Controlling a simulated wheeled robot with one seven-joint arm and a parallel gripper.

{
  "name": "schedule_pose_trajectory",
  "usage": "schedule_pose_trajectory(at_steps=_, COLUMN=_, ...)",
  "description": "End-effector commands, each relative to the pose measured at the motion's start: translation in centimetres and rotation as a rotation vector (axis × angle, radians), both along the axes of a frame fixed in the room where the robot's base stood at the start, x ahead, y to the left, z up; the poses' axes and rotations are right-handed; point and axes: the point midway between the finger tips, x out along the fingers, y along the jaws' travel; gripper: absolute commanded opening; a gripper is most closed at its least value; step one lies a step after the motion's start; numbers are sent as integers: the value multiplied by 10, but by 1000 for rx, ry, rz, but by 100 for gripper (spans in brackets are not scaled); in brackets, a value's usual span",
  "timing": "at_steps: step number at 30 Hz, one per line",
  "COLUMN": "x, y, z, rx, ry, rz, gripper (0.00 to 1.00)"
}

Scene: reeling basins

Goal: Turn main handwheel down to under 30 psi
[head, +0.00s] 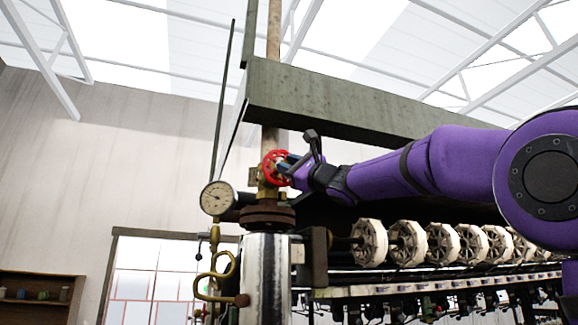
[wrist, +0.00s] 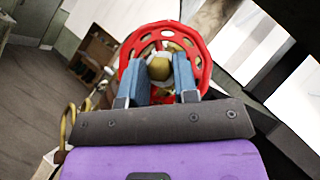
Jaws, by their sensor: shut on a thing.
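The red main handwheel (head: 272,168) is mounted on a brass valve on the vertical pipe, left of my arm in the head view. In the wrist view the handwheel (wrist: 203,55) fills the top middle, with its brass hub (wrist: 159,69) between my fingers. My gripper (head: 285,165) reaches it from the right; in the wrist view its two blue fingers (wrist: 160,78) are shut on the handwheel at the hub. A round pressure gauge (head: 217,198) with a white face sits left of the pipe below the wheel. Its needle is visible, but the numbers are too small to read.
A rusty flange (head: 267,217) and a pale cylinder (head: 265,275) stand below the valve. A brass coiled tube (head: 216,275) hangs beneath the gauge. A green beam (head: 340,100) runs above my arm. Several white reels (head: 407,242) line up below it. A shelf (head: 38,295) stands far left.

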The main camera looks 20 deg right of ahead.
Motion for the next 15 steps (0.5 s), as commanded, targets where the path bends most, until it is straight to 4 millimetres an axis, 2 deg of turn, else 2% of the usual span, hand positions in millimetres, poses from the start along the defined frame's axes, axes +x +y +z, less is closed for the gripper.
schedule_pose_trajectory(at_steps=12, x=1, y=0, z=-2, rx=8, ry=2, rz=1, gripper=4)
schedule_pose_trajectory(at_steps=13, x=1, y=0, z=-2, rx=8, ry=2, rz=1, gripper=30)
schedule_pose_trajectory(at_steps=15, x=1, y=0, z=-2, rx=8, ry=2, rz=1, gripper=46)
